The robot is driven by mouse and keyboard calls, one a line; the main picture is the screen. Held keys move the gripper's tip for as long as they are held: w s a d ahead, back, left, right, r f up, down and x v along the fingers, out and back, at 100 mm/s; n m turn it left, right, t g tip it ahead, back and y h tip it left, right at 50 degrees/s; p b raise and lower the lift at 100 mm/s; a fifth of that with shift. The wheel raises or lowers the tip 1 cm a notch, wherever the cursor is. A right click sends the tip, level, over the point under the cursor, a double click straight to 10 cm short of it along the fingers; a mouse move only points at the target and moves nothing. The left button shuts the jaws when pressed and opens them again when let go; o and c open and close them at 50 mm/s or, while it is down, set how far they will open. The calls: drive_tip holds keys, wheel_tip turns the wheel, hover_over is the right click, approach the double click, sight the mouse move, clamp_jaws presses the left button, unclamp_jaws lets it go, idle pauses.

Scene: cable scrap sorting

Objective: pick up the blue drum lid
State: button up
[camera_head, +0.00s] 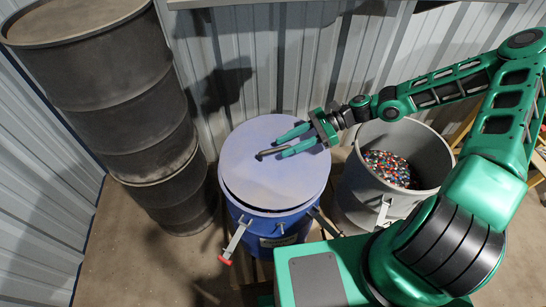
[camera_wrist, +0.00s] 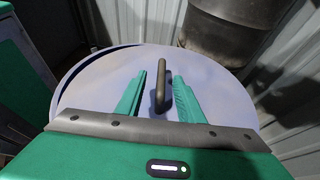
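The blue drum lid (camera_head: 252,180) is a pale lavender-blue disc lying on top of the blue drum (camera_head: 275,228). A dark gap shows at its front edge, so it seems not quite flush with the rim. Its dark bar handle (camera_head: 268,153) stands up near the middle. In the wrist view the lid (camera_wrist: 215,75) fills the centre, and the handle (camera_wrist: 161,85) stands between the two green fingers. My gripper (camera_head: 278,143) is open above the lid with its fingers on either side of the handle. I see gaps between the fingers (camera_wrist: 157,95) and the handle.
A grey drum (camera_head: 350,195) with multicoloured scrap stands right of the blue drum. Stacked dark drums (camera_head: 120,110) stand at the left. A corrugated metal wall (camera_head: 275,60) is close behind. A clamp lever with a red tip (camera_head: 232,243) sticks out at the blue drum's front left.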

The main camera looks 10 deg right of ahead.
sight(275, 150)
drive_tip(key=shift+x, duration=2.3)
drive_tip(key=shift+w+f, duration=0.1)
drive_tip(key=shift+w, duration=0.05)
clamp_jaws()
